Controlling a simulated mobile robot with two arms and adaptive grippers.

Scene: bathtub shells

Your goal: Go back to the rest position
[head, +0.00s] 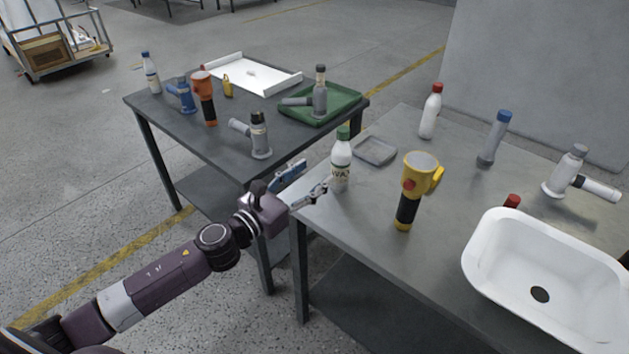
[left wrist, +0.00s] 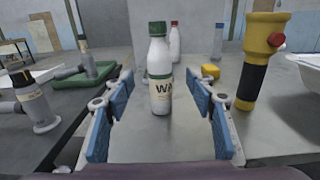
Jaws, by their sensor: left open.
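My left gripper (head: 306,184) reaches in from the left in the head view, at the near left edge of the right-hand table (head: 340,226). It is open. In the left wrist view its two blue-padded fingers (left wrist: 161,112) stand apart, with a white bottle with a green cap (left wrist: 160,75) between and beyond them. The bottle stands upright on the table, and it also shows in the head view (head: 341,165). I cannot tell how far the fingertips are from it. My right gripper is in neither view.
A yellow and black flashlight (head: 408,205) stands right of the bottle. A white basin (head: 500,290) is at the right. A grey tray (head: 375,150) lies behind the bottle. The left table (head: 190,132) holds a green tray (head: 345,101), tools and bottles. Open floor lies at the left.

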